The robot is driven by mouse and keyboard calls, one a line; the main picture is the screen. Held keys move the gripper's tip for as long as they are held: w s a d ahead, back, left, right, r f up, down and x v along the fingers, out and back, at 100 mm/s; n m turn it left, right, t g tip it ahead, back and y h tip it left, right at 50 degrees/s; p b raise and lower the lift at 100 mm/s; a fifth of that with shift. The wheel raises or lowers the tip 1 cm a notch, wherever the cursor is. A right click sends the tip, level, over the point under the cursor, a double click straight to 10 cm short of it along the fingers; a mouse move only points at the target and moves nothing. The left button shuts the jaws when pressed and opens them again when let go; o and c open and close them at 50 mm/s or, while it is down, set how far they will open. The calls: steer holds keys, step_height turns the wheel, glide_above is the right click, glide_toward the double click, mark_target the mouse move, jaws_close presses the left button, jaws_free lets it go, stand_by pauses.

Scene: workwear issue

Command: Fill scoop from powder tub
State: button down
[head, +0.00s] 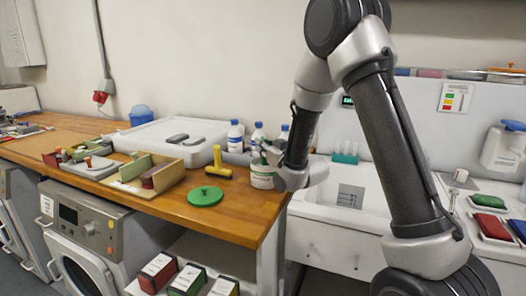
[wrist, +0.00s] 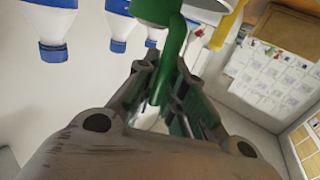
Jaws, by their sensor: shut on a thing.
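My gripper (wrist: 165,100) is shut on a green scoop (wrist: 167,62), whose handle runs between the fingers in the wrist view. The tub's rim (wrist: 206,6) seems to show at the top edge of the wrist view, beside the scoop's green head. I cannot tell whether the scoop is inside the tub or holds powder. A round green lid (head: 205,196) lies flat on the counter, left of the tub.
White bottles with blue caps (head: 235,136) stand behind the tub. Wooden trays (head: 145,176) with small blocks are farther left. A white sink (head: 345,203) is on the right. The counter front (head: 165,209) has bare room.

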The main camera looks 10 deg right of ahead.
steer(key=shift+r, duration=2.65)
steer(key=shift+s, duration=0.1)
